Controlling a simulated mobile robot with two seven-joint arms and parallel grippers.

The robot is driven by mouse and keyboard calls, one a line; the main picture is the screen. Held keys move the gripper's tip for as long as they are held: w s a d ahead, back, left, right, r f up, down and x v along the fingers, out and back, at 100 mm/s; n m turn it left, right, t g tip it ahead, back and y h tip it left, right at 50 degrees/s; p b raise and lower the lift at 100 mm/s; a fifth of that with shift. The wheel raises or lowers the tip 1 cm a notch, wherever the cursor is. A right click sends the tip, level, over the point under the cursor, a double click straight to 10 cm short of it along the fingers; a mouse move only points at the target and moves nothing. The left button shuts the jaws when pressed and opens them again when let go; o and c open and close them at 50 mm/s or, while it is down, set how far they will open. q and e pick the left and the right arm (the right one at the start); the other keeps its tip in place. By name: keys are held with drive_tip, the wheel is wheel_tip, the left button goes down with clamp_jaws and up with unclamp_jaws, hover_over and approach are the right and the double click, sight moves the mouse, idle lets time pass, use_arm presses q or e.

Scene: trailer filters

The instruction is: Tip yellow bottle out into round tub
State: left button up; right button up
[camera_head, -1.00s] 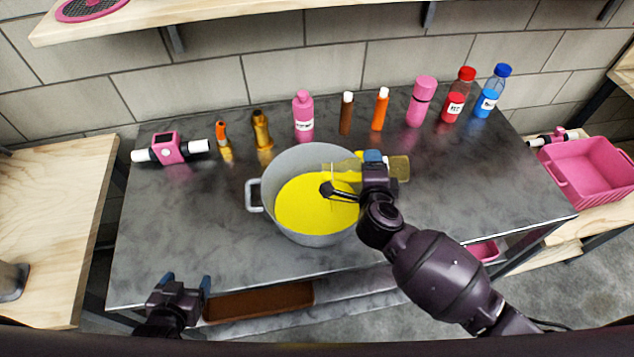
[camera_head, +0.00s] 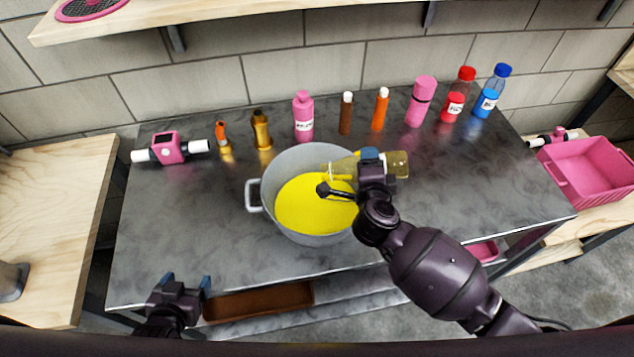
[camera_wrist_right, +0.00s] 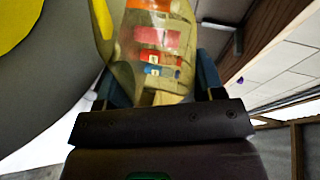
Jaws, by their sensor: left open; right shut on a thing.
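The round tub (camera_head: 335,236) is a grey metal pot with a side handle. It stands on the dark table and has yellow contents (camera_head: 305,207). My right gripper (camera_head: 371,160) is shut on the yellow bottle (camera_head: 396,164), a see-through yellowish bottle lying about level over the tub's right rim, its neck pointing left. A bright yellow patch shows near its neck. In the right wrist view the bottle (camera_wrist_right: 152,50) stands between the fingers, with the tub's edge (camera_wrist_right: 60,80) at the left. My left gripper (camera_head: 180,284) is open and empty at the table's front left.
Several bottles, among them a pink one (camera_head: 303,117), a red one (camera_head: 457,95) and a blue one (camera_head: 491,91), line the table's back edge. A pink-and-white device (camera_head: 168,148) stands at the back left. A pink crate (camera_head: 592,170) is at the right. The table's left front is clear.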

sight(356, 160)
drive_tip(key=shift+a+r+n+h, duration=0.2)
drive_tip(key=shift+a+r+n, duration=0.1)
drive_tip(key=shift+r+n, duration=0.2)
drive_tip(key=shift+a+r+n+h, duration=0.25)
drive_tip(key=shift+r+n, duration=0.15)
drive_tip(key=shift+r, duration=0.15)
idle(0.9)
drive_tip(key=shift+a+r+n+h, duration=0.45)
drive_tip(key=shift+a+r+n, duration=0.75)
drive_tip(key=shift+n, duration=0.2)
idle(1.4)
idle(0.8)
drive_tip(key=d+f+m+y, duration=0.1)
drive_tip(key=d+f+m, duration=0.2)
drive_tip(key=shift+f+m, duration=0.1)
drive_tip(key=shift+m, duration=0.2)
drive_tip(key=shift+f, duration=0.1)
